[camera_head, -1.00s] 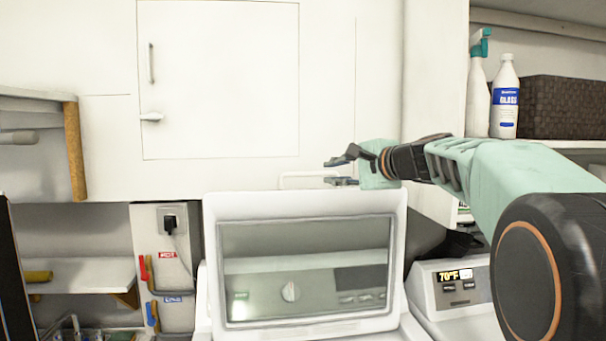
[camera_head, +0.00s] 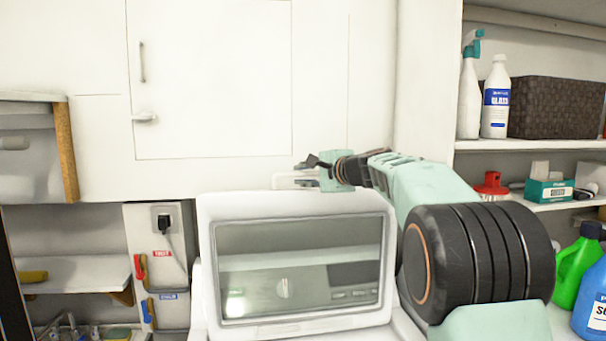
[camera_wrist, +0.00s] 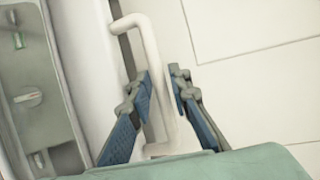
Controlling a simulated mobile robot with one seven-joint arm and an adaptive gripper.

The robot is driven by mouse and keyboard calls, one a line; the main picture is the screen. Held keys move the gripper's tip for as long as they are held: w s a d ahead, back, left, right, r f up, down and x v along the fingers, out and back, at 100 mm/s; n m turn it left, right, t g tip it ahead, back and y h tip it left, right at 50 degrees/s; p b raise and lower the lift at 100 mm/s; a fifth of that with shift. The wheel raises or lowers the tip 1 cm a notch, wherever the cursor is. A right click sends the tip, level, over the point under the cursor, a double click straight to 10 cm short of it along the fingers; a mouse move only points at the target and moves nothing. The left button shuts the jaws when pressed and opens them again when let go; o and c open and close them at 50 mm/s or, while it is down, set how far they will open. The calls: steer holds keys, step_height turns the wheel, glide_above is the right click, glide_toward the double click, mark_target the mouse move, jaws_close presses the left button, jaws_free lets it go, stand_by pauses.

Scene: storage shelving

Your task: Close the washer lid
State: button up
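The washer lid (camera_head: 300,312) stands raised and upright, a white frame around a dark glass window, in the middle of the head view. A pale bar handle (camera_head: 284,182) shows at its top edge. My gripper (camera_head: 302,171) is at the handle, reaching in from the right. In the wrist view my gripper (camera_wrist: 163,85) is open, with one blue-padded finger on each side of the white handle (camera_wrist: 152,50). The left finger is very close to the bar; I cannot tell whether it touches. A gap shows on the right finger's side.
A white wall cabinet (camera_head: 210,80) is behind and above the lid. At the right, shelves hold a spray bottle (camera_head: 469,95), a white bottle (camera_head: 496,98) and a dark woven basket (camera_head: 555,108). At the left are a small shelf (camera_head: 75,275) and a wall outlet (camera_head: 165,222).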

steer(key=shift+c, duration=0.2)
jaws_close()
steer(key=shift+f, duration=0.1)
